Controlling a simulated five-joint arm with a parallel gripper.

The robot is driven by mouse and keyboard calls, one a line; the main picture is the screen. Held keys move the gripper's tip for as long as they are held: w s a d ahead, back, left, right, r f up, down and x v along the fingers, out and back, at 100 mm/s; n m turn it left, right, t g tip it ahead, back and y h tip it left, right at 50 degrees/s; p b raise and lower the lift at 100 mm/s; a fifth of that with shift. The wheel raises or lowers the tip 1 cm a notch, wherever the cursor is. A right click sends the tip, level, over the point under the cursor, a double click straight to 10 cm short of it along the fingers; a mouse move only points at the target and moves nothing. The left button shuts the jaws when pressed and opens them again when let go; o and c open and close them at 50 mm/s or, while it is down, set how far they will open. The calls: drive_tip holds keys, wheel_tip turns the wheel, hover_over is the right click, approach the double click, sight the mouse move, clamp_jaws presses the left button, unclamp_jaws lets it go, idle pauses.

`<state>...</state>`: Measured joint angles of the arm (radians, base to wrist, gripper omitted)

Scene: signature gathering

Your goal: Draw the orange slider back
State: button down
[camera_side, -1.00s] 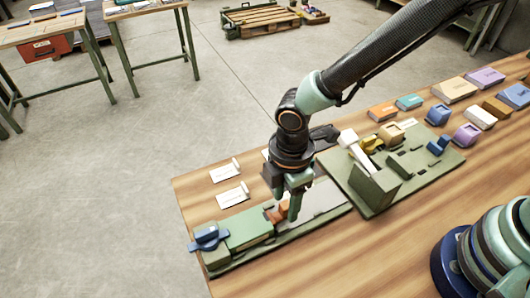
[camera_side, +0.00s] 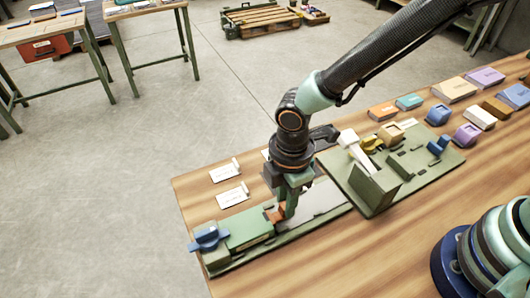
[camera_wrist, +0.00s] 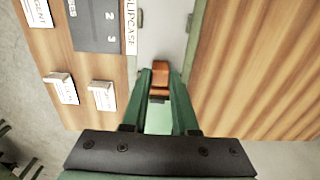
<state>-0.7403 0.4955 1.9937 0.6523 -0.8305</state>
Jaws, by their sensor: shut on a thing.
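The orange slider (camera_side: 273,214) sits on a long green rail base (camera_side: 305,235) near the table's front left, at the right end of a green block (camera_side: 248,229). In the wrist view the orange slider (camera_wrist: 160,73) shows between the fingertips. My gripper (camera_side: 284,212) points down and is shut on the slider; its fingers also show in the wrist view (camera_wrist: 160,88). The fingers hide part of the slider in the side view. A pale grey strip (camera_side: 322,200) lies along the base to the right of the slider.
A blue clamp-like part (camera_side: 209,238) is on the base's left end. White cards (camera_side: 230,195) lie behind the base. A green board (camera_side: 440,166) with several fixtures stands close on the right. Bare wood (camera_side: 340,255) lies in front.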

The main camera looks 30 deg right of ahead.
drive_tip(key=shift+r, duration=0.1)
idle(0.5)
drive_tip(key=d, duration=1.2)
drive_tip(key=shift+d, duration=0.1)
drive_tip(key=c, duration=0.7)
unclamp_jaws()
wheel_tip(320, 180, up, 12)
